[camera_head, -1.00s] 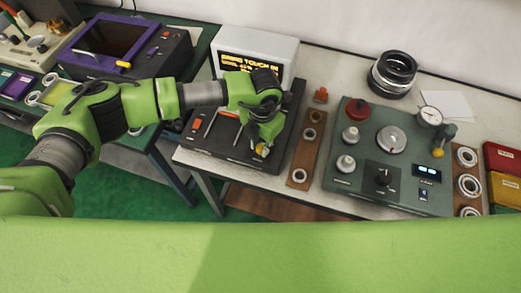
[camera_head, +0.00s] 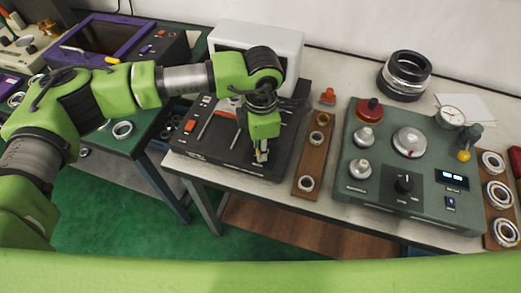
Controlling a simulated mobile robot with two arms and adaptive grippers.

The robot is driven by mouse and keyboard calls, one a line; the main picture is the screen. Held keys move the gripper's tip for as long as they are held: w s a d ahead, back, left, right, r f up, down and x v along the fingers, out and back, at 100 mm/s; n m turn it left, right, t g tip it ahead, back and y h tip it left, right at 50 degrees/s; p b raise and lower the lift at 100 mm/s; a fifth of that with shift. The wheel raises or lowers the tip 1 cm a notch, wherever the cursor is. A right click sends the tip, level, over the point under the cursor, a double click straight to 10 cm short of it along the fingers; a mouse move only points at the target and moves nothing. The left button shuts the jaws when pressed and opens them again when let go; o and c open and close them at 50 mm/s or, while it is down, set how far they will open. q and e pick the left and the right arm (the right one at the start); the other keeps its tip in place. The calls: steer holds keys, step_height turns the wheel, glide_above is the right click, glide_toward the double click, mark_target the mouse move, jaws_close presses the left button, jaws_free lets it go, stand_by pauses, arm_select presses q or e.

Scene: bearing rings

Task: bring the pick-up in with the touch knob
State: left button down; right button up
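My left gripper (camera_head: 261,156) points down over the front right part of the black instrument (camera_head: 235,168) on the white table. Its fingers look close together, but whether they are shut or hold a knob is too small to tell. The touch knob cannot be made out; the gripper may cover it. The pick-up cannot be picked out with certainty among the parts on the black instrument's top. The white box display (camera_head: 290,42) stands behind; my arm hides its screen text. My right gripper is not in view.
A wooden strip with rings (camera_head: 313,160) lies right of the black instrument, with a small orange-red part (camera_head: 328,96) behind it. Further right stands a green instrument (camera_head: 375,188) with knobs and a dial gauge (camera_head: 452,116). Black stacked rings (camera_head: 405,74) stand at the back.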

arm_select(q)
steer(key=shift+r, duration=0.1)
stand_by(0.3)
steer(key=c, duration=1.8)
jaws_free()
steer(key=r, duration=1.2)
steer(key=shift+s+d, duration=0.1)
steer(key=shift+s, duration=0.1)
steer(key=shift+f, duration=0.1)
